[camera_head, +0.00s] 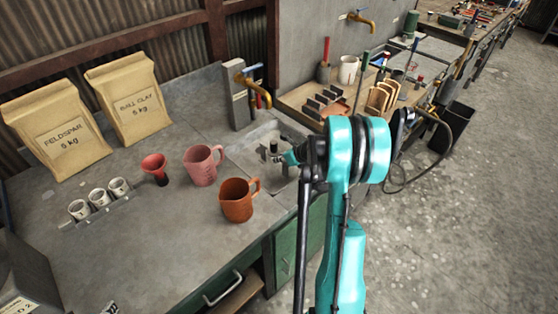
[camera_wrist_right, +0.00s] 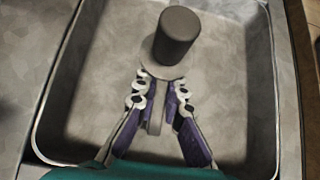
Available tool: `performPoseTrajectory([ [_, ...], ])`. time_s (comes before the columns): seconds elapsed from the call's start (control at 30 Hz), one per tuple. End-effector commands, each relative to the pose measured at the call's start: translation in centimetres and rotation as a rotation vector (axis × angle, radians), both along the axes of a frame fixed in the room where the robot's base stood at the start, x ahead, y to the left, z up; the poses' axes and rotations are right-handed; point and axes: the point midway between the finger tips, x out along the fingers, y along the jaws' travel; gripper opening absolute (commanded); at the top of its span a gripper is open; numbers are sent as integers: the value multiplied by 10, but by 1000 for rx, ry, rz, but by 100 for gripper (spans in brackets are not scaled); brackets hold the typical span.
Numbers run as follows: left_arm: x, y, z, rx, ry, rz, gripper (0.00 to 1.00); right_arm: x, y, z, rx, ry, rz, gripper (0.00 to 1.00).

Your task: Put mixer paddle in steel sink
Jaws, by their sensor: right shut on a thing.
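The steel sink (camera_head: 247,149) is set into the counter near its right end. Its walls and floor fill most of the right wrist view (camera_wrist_right: 226,115). My right gripper (camera_head: 286,159) is over the sink basin, and its fingers also show in the right wrist view (camera_wrist_right: 163,82). It is shut on the mixer paddle (camera_wrist_right: 178,36), whose dark cylindrical end and grey round collar lie just beyond the fingertips. The dark end also shows in the head view (camera_head: 273,147). The fingers hide part of the paddle; I cannot tell whether it touches the sink floor. My left gripper is out of view.
A brass tap (camera_head: 258,92) stands behind the sink. A pink jug (camera_head: 201,166), an orange jug (camera_head: 237,202) and a red funnel (camera_head: 155,168) stand left of it. A wooden rack board (camera_head: 297,98) with tools lies behind right. Two paper bags (camera_head: 131,100) (camera_head: 57,131) lean at the wall.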

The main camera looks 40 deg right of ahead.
Motion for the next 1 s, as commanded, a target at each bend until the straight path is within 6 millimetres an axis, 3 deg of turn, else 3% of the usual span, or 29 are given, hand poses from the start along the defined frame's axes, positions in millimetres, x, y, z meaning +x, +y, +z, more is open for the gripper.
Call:
performPoseTrajectory([
  [0.27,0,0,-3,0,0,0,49,0,0,-2,0,0,0,0],
  [0.3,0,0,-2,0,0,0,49,0,0,-2,0,1,0,17],
  [0.37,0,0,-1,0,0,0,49,0,0,-1,-1,1,1,30],
  [0.73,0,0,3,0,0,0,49,0,0,3,-1,1,1,30],
  [1.0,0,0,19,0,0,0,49,-36,-4,39,-1,1,-2,30],
])
